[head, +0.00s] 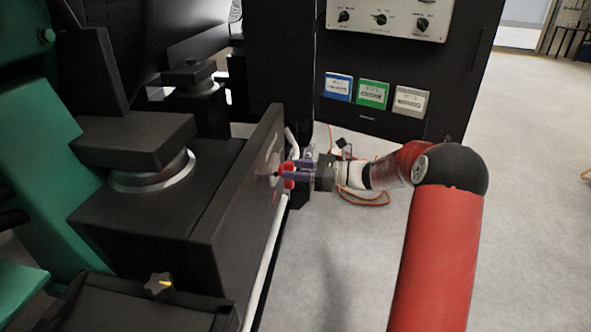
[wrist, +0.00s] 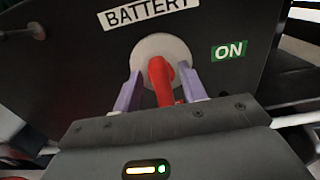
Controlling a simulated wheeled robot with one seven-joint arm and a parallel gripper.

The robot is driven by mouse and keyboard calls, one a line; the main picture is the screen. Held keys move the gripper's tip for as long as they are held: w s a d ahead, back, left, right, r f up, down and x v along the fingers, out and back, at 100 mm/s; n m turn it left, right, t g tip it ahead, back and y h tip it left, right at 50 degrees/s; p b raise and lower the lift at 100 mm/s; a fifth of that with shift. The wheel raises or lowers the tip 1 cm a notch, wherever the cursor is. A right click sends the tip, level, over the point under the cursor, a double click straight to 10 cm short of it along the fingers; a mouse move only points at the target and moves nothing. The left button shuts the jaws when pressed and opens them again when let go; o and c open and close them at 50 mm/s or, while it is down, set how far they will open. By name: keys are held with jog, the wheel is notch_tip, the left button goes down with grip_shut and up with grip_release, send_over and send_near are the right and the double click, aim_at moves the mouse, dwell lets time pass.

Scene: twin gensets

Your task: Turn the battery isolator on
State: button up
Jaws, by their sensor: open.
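The battery isolator's red handle (wrist: 160,82) stands out from a pale round plate on a dark panel in the wrist view. A white BATTERY label (wrist: 148,11) is above it, and a green ON label (wrist: 229,50) is to its right. My gripper (wrist: 162,92) is open, with one purple finger on each side of the red handle. I cannot tell whether either finger touches it. In the head view my gripper (head: 290,170) is at the side of the black base rail, with the red handle (head: 287,176) at its fingertips. The handle's lower part is hidden behind the gripper body.
A black control cabinet (head: 400,75) with knobs and several coloured labels stands behind my arm. Orange cables (head: 372,198) lie on the floor near the wrist. A white pipe (head: 266,262) runs along the rail. The pale floor (head: 530,210) at right is open.

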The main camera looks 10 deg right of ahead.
grip_shut()
jog(key=shift+n+b, duration=0.3)
jog(key=shift+s+a+f+n+b, duration=0.1)
jog(key=shift+s+f+n+b, duration=0.05)
jog(key=shift+n+b, duration=2.75)
jog(key=shift+s+f+n+b, duration=0.1)
jog(key=shift+f+n+b, duration=0.1)
jog(key=shift+n+b, duration=2.7)
jog(key=shift+s+a+f+n+b, duration=0.1)
jog(key=shift+s+f+n+b, duration=0.05)
jog(key=shift+n+b, duration=2.75)
